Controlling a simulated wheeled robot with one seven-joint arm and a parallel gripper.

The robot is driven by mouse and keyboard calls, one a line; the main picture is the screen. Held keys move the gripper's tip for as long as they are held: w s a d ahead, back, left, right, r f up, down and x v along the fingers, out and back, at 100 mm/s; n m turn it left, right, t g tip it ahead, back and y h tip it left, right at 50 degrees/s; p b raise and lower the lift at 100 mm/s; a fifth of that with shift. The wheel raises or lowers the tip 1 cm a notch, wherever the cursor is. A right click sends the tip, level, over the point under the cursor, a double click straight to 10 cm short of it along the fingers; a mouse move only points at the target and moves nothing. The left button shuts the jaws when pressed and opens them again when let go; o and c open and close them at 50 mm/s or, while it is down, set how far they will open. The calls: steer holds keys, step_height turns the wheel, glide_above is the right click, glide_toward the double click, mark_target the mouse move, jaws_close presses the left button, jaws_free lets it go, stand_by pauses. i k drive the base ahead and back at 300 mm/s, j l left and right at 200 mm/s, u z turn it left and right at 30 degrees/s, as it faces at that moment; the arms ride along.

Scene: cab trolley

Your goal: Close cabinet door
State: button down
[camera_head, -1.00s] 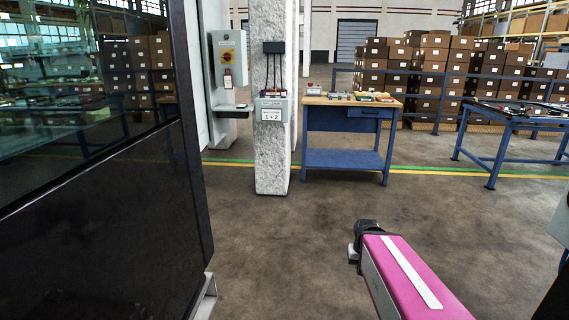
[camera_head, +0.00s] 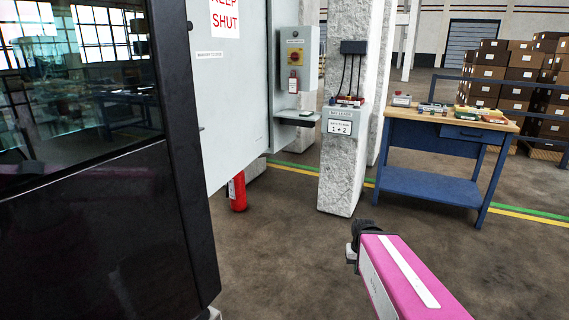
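A tall light grey cabinet panel (camera_head: 230,100) with a red-lettered "KEEP SHUT" sign stands left of centre. I take it to be the cabinet door; I cannot tell how far open it is. Its left part is hidden behind a black-framed dark glass panel (camera_head: 80,200). My pink arm link with a white stripe reaches in from the bottom right, ending in a black joint. It is over open floor, well apart from the grey panel. No gripper fingers show.
A red extinguisher (camera_head: 237,192) stands by the grey panel's foot. A control box (camera_head: 296,60) and small shelf (camera_head: 298,117) are beyond it. A concrete pillar (camera_head: 345,160) and blue workbench (camera_head: 440,185) stand right. The floor in front is clear.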

mark_target(228, 38)
steer(key=i+l+u, duration=0.15)
steer(key=i+u, duration=0.15)
steer(key=u, duration=0.15)
steer(key=i+l+u, duration=0.55)
steer(key=u, duration=0.3)
